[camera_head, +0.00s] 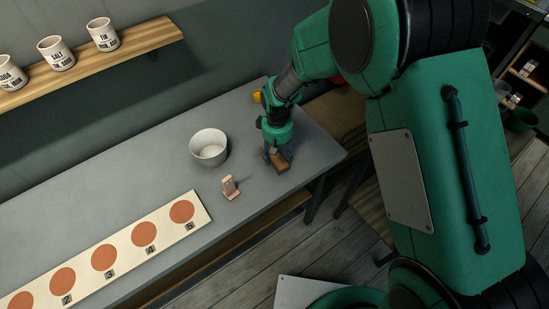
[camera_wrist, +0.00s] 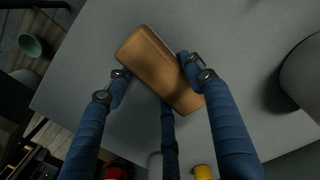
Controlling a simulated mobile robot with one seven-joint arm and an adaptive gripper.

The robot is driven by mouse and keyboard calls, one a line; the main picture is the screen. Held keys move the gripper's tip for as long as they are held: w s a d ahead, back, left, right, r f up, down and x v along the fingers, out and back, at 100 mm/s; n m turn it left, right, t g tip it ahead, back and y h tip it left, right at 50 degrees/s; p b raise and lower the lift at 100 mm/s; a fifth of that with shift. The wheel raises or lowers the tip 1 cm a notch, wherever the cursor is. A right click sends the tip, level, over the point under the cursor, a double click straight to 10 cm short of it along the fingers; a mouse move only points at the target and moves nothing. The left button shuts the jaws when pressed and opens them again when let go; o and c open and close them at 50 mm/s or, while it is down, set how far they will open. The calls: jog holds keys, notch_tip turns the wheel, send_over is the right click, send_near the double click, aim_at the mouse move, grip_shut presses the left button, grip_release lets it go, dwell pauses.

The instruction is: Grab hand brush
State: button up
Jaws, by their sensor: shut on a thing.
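The hand brush (camera_wrist: 160,65) shows as a brown wooden block with rounded edges; I see no bristles. In the wrist view it lies slanted between the blue fingers of my gripper (camera_wrist: 153,70), which are shut on it from both sides. In the head view the brush (camera_head: 278,161) is a small brown shape under my gripper (camera_head: 277,153), near the right end of the grey table (camera_head: 120,190). My fingers hide part of it. I cannot tell whether it touches the table.
A white bowl (camera_head: 208,155) stands left of my gripper, with a small pinkish stand (camera_head: 230,188) in front. A long board (camera_head: 83,270) with orange discs lies along the front edge. A yellow object (camera_head: 256,97) is behind my gripper. A shelf (camera_head: 130,45) holds labelled cups.

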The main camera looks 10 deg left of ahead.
jog(key=shift+r, duration=0.1)
jog(key=shift+r, duration=0.55)
notch_tip(320, 180, up, 2)
jog(key=shift+r+p, duration=0.15)
jog(key=shift+p, duration=0.5)
jog(key=s+d, duration=0.2)
jog(key=s, duration=0.2)
jog(key=s+d+r+p, duration=0.1)
jog(key=s+d, duration=0.2)
jog(key=s, duration=0.2)
jog(key=s+d+p, duration=0.1)
jog(key=s+d, duration=0.1)
jog(key=s, duration=0.3)
jog(key=shift+s+d+r, duration=0.1)
jog(key=shift+d+r, duration=0.1)
